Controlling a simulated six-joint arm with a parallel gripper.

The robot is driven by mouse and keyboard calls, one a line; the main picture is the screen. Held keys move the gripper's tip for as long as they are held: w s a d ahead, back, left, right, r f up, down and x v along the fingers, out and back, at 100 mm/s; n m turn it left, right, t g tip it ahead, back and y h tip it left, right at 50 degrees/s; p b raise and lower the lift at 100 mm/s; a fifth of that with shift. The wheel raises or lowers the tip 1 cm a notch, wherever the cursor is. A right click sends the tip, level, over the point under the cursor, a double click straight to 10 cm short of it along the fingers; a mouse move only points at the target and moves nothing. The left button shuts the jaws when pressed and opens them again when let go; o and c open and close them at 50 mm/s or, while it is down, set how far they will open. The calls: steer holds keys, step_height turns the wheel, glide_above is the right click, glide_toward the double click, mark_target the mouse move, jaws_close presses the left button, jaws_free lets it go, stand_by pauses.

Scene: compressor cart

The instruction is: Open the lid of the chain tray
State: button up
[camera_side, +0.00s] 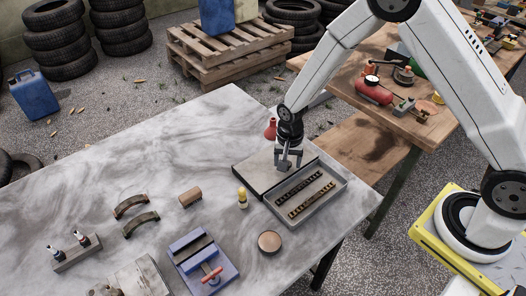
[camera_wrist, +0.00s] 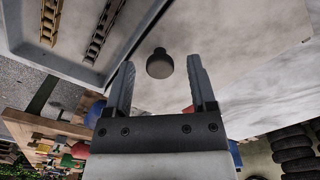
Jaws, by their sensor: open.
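The chain tray (camera_side: 337,190) is a shallow grey box near the table's right edge. Two dark and brassy chain strips lie in its exposed part; they also show at the upper left of the wrist view (camera_wrist: 103,30). A flat grey-brown panel, seemingly the lid (camera_side: 256,178), lies on the tray's left and far side. My gripper (camera_side: 287,162) points down over the panel. In the wrist view my gripper (camera_wrist: 160,88) is open and empty. A dark round knob (camera_wrist: 159,64) shows between and ahead of the fingertips, seemingly apart from both.
A yellow-topped bottle (camera_side: 242,198) and a round tin (camera_side: 269,242) stand near the tray's left and front. A red item (camera_side: 270,129) is behind it. A blue vise-like fixture (camera_side: 203,262) stands at the front. The table's left rear is clear.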

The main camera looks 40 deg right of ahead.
steer(key=shift+r, duration=0.15)
steer(key=shift+r, duration=3.75)
steer(key=shift+r, duration=0.1)
steer(key=shift+s+d+r, duration=0.1)
steer(key=shift+s+r, duration=0.05)
steer(key=shift+s, duration=0.05)
steer(key=s+d+r+n+t, duration=0.1)
steer(key=s+d+r+n, duration=0.1)
steer(key=s, duration=0.5)
steer(key=s+d+r+n+t, duration=0.1)
steer(key=s+d+r+n, duration=0.1)
steer(key=s+r+n, duration=0.3)
steer(key=shift+s+d+r+n+t, duration=0.3)
steer(key=shift+s+d+n, duration=0.1)
steer(key=shift+s+n, duration=0.55)
